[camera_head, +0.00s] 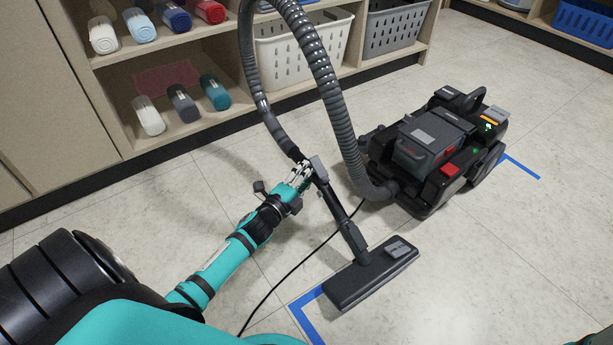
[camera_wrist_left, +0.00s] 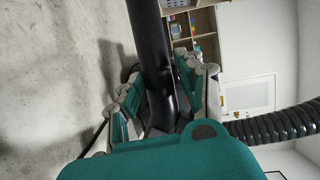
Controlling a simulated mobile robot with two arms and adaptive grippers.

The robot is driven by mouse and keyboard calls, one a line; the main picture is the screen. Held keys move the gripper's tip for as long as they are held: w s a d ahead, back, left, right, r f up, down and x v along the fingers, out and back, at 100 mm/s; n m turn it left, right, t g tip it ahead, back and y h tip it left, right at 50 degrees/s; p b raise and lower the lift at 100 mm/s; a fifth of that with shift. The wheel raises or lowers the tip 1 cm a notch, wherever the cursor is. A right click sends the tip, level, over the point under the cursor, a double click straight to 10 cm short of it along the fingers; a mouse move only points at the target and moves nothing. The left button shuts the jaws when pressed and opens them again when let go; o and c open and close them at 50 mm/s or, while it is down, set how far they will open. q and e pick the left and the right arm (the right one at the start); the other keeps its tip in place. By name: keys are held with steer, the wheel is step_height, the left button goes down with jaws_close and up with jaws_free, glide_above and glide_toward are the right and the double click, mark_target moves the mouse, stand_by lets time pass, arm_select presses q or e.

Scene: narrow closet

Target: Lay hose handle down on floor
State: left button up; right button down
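The hose handle (camera_head: 319,172) is a dark tube with a grey grip piece, held above the floor at the end of the ribbed grey hose (camera_head: 335,100). My left gripper (camera_head: 299,176) is closed around it. In the left wrist view the black tube (camera_wrist_left: 152,60) runs between the fingers of my left gripper (camera_wrist_left: 165,98), with fingers on both sides. The wand runs down to a flat dark floor nozzle (camera_head: 370,275) resting on the floor. The hose arches up and back to the black vacuum (camera_head: 437,150). My right gripper is not in view.
Blue tape (camera_head: 308,318) marks floor corners near the nozzle and beyond the vacuum. A black cable (camera_head: 290,272) lies on the floor. Shelves with rolled towels (camera_head: 148,115) and a white basket (camera_head: 305,42) stand behind. Tile floor at right (camera_head: 540,240) is clear.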

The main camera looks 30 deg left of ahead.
arm_select(q)
steer(key=o, duration=0.3)
steer(key=shift+o, duration=0.2)
steer(key=s, duration=1.2)
steer(key=shift+r, duration=0.4)
steer(key=shift+s+r, duration=0.1)
